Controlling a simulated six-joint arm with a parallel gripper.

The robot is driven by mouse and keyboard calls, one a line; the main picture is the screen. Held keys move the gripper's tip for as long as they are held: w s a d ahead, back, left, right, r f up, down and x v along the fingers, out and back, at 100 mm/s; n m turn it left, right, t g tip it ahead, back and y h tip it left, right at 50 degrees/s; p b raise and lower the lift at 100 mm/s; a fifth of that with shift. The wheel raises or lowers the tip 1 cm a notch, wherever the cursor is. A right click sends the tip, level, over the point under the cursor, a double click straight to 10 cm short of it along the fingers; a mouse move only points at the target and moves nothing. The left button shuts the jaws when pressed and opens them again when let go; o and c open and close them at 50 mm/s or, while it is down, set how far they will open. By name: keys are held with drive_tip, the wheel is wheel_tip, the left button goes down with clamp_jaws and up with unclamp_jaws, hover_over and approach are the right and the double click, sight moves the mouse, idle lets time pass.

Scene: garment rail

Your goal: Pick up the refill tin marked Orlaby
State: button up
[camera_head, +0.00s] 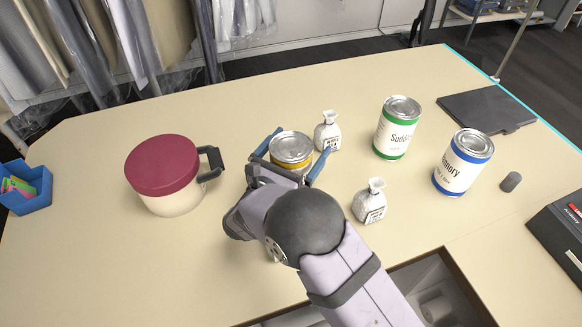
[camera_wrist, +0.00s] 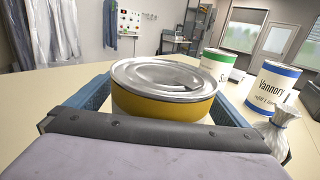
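A short tin with a silver lid and a yellow band (camera_head: 291,149) stands on the bench. Its marking is not readable in either view. My gripper (camera_head: 300,146) is around it, with one blue finger on each side. The fingers look spread slightly wider than the tin, though contact is hard to judge. The wrist view shows the yellow tin (camera_wrist: 164,90) close up between the fingers. A green-banded tin (camera_head: 397,128) with a partly legible label starting "Sudd" and a blue-banded tin (camera_head: 463,162) reading about "Vannory" stand to the right.
White tied bags stand near the tin, one behind right (camera_head: 327,132) and one front right (camera_head: 369,203). A red-lidded pot (camera_head: 163,172) stands left, its handle towards my gripper. A blue box (camera_head: 28,188) is at far left. A bench opening (camera_head: 432,290) lies in front.

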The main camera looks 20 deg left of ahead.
drive_tip(key=c, duration=1.5)
drive_tip(key=shift+r, duration=0.15)
drive_tip(key=c, duration=0.4)
drive_tip(key=shift+r, duration=0.1)
